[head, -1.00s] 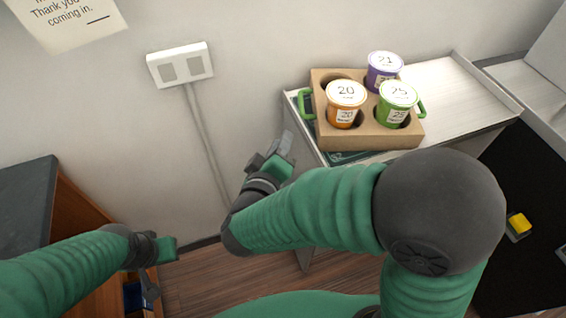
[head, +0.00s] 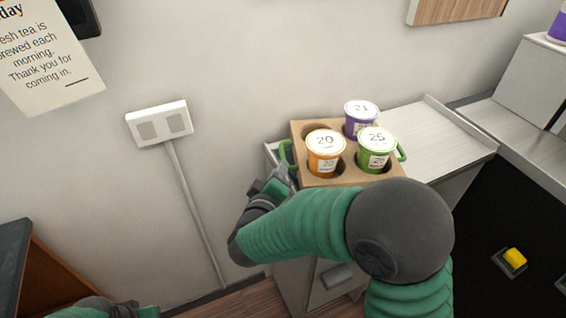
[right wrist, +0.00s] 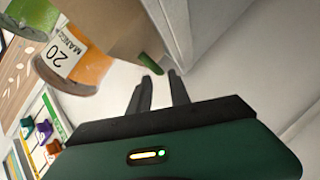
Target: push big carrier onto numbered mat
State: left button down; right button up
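The big carrier (head: 341,178) is a brown cardboard holder with green side handles, on a light counter beside the wall. It holds an orange cup marked 20 (head: 325,160), a purple cup marked 21 (head: 360,125) and a green cup marked 25 (head: 376,156). My right gripper (head: 284,178) is at its left end by the left handle (head: 287,153). In the right wrist view its fingers (right wrist: 160,77) are apart, with the green handle tip (right wrist: 150,66) just ahead; contact is unclear. My left gripper shows only its top at the bottom edge. I cannot make out the numbered mat.
The counter right of the carrier is bare (head: 430,138), with a raised edge at its far side. A dark surface at the right has a yellow block (head: 514,258). A wall socket (head: 160,124) is at the left. Several coloured pieces show in the right wrist view (right wrist: 45,131).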

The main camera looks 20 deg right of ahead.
aim_at(284, 158)
jog(key=x, duration=0.6)
jog(key=shift+w+d+b, duration=0.1)
jog(key=shift+w+b, duration=0.05)
jog(key=shift+b, duration=0.2)
grip_shut()
jog(key=shift+f, duration=0.25)
dwell(0.7)
